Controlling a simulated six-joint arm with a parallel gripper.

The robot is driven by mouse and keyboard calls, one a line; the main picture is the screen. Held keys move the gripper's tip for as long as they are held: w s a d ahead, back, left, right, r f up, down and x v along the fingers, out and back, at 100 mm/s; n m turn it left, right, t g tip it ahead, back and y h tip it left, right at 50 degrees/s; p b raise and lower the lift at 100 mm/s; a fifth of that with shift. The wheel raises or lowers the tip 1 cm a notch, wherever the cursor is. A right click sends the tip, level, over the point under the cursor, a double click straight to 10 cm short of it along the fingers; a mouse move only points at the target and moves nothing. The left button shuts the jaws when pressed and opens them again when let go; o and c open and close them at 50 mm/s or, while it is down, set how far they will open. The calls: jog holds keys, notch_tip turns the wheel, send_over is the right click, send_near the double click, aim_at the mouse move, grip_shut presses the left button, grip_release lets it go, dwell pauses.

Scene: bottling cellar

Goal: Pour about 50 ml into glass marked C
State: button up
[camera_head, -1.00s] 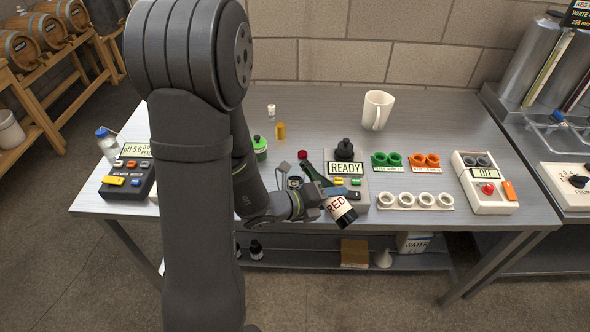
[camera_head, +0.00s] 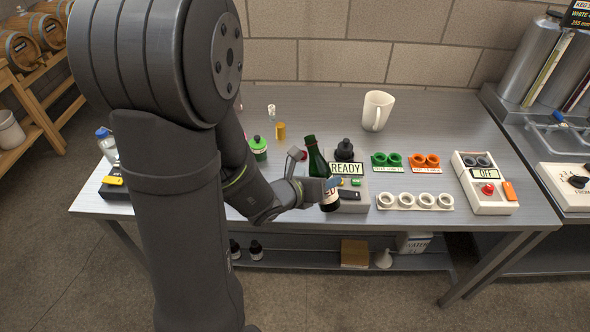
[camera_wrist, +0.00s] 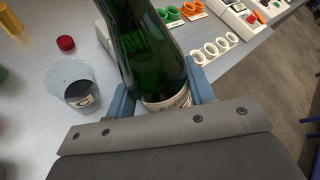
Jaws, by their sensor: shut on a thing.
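My gripper (camera_head: 322,190) is shut on a green wine bottle (camera_head: 316,160) around its labelled lower part. The bottle is nearly upright, leaning slightly, with its neck up and no cap visible on it. In the wrist view the bottle (camera_wrist: 147,45) stands between the two blue fingers (camera_wrist: 163,95), its mouth out of frame. A clear glass marked C (camera_wrist: 84,102) stands on the bench to the left of the bottle in the wrist view, apart from it. Something dark shows in the glass; its level is hard to judge.
A red cap (camera_wrist: 65,43) lies near the glass. A device reading READY (camera_head: 347,168) stands close beside the bottle. Green rings (camera_head: 386,160), orange rings (camera_head: 425,161), white rings (camera_head: 415,201), a white jug (camera_head: 377,110) and a switch box (camera_head: 485,185) are farther right.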

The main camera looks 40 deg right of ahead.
jog(key=shift+w+r+m+t, duration=0.15)
jog(key=shift+w+m+t, duration=0.1)
jog(key=shift+m+t, duration=0.7)
jog(key=shift+w+d+m+t+h, duration=0.1)
jog(key=shift+w+m+t+h, duration=0.25)
jog(key=shift+m, duration=0.5)
dwell(0.4)
